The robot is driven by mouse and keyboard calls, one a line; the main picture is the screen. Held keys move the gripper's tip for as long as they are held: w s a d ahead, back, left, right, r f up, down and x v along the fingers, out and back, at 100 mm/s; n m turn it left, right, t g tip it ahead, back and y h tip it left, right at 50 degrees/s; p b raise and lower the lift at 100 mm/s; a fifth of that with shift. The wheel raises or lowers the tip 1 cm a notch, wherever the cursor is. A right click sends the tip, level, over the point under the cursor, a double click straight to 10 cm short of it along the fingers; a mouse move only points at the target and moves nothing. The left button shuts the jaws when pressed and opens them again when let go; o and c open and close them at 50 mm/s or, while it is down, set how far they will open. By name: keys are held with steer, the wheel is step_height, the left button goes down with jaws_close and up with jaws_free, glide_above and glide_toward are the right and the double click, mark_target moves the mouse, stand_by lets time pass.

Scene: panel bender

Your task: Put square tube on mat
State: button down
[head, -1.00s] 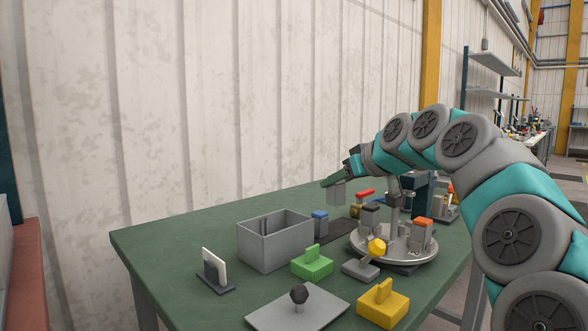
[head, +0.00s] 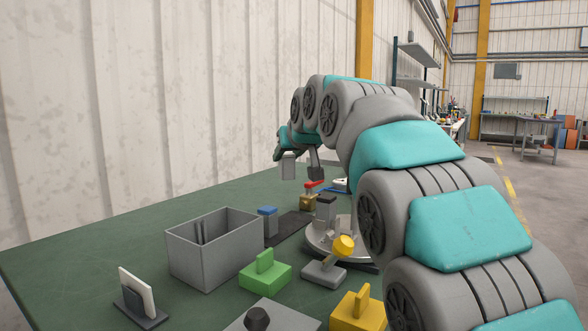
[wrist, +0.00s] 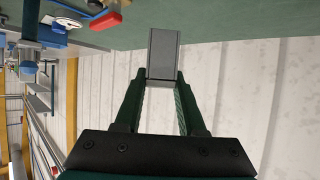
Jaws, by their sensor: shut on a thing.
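The square tube (head: 288,166) is a plain grey upright block hanging in the air above the far part of the green table. My gripper (head: 284,151) is shut on its upper end. In the wrist view, the two dark green fingers of my gripper (wrist: 163,78) close on either side of the grey tube (wrist: 164,48), which points away from the palm. The mat (head: 286,230) looks like a dark flat strip on the table, below and nearer than the tube. The round fixture and other objects partly surround it.
A grey open bin (head: 215,250) stands left of the strip, with a blue-topped block (head: 267,221) beside it. A round grey turntable (head: 320,240) stands to the right, partly behind my arm. Green (head: 265,273) and yellow (head: 358,312) blocks are in front.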

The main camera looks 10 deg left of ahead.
steer(key=shift+m+t+h, duration=0.3)
steer(key=shift+m+h, duration=0.2)
steer(key=shift+m, duration=0.1)
steer(key=shift+w+d+f+b, duration=0.25)
steer(key=shift+f+b, duration=0.5)
steer(key=shift+f, duration=0.75)
steer(key=shift+w+d+f+b, duration=0.2)
steer(key=shift+f+b, duration=0.55)
steer(key=shift+f, duration=0.8)
steer(key=shift+w+d+f+b, duration=0.25)
steer(key=shift+f+b, duration=0.5)
steer(key=shift+f, duration=0.75)
steer(key=shift+f+b, duration=0.5)
steer(key=shift+f, duration=0.35)
steer(key=shift+c, duration=2.1)
jaws_free()
steer(key=shift+f, duration=0.15)
